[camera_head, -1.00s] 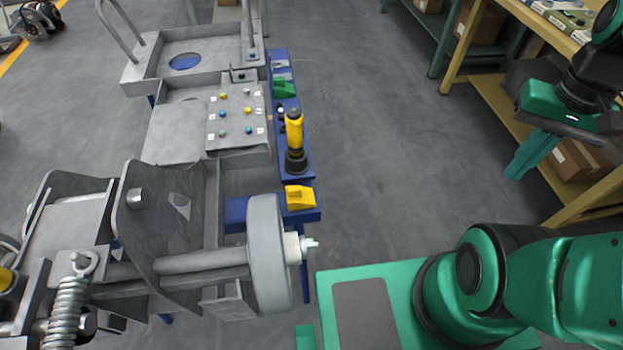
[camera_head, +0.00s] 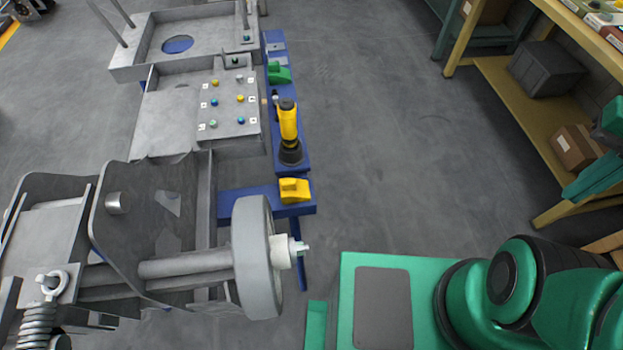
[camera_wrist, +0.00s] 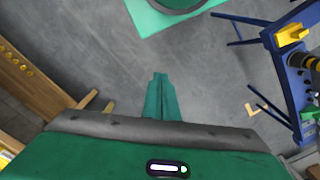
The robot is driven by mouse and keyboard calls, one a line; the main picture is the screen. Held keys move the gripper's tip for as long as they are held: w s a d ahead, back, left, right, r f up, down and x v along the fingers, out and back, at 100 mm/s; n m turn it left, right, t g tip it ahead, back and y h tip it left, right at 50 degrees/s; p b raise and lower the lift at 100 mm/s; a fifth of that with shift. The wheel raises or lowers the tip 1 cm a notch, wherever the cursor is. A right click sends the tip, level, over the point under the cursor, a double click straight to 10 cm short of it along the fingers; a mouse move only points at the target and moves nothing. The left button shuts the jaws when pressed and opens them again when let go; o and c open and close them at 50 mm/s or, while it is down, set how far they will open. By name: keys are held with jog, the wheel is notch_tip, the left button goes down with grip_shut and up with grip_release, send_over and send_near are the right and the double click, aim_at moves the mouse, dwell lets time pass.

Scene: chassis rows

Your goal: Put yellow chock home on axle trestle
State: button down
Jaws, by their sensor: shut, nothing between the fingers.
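The yellow chock (camera_head: 293,191) sits on the end of a blue trestle (camera_head: 248,197), just beyond the grey wheel (camera_head: 252,255) in the head view. It also shows at the upper right of the wrist view (camera_wrist: 291,36), on the blue frame (camera_wrist: 284,70). Whether it is fully seated cannot be told. My gripper (camera_head: 590,178) is at the right edge of the head view, far from the chock and partly cut off. In the wrist view my gripper (camera_wrist: 160,78) has its green fingers together over bare floor, holding nothing.
A yellow and black tool (camera_head: 289,132) stands upright on the blue rail behind the chock, with a green chock (camera_head: 279,73) farther back. A grey panel with coloured knobs (camera_head: 228,103) is left of them. Wooden shelving (camera_head: 530,120) stands at right. The floor between is clear.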

jog(key=w+a+f+g+y, duration=0.1)
jog(key=w+a+f+g, duration=0.15)
jog(key=w+f, duration=0.6)
jog(key=m+g+y, duration=0.2)
jog(key=m+y, duration=0.7)
jog(key=y, duration=0.7)
send_near(309, 188)
jog(key=d+r, duration=0.3)
jog(key=x, duration=1.3)
jog(key=shift+w+r, duration=0.1)
jog(key=shift+w, duration=0.3)
jog(key=shift+a, duration=0.1)
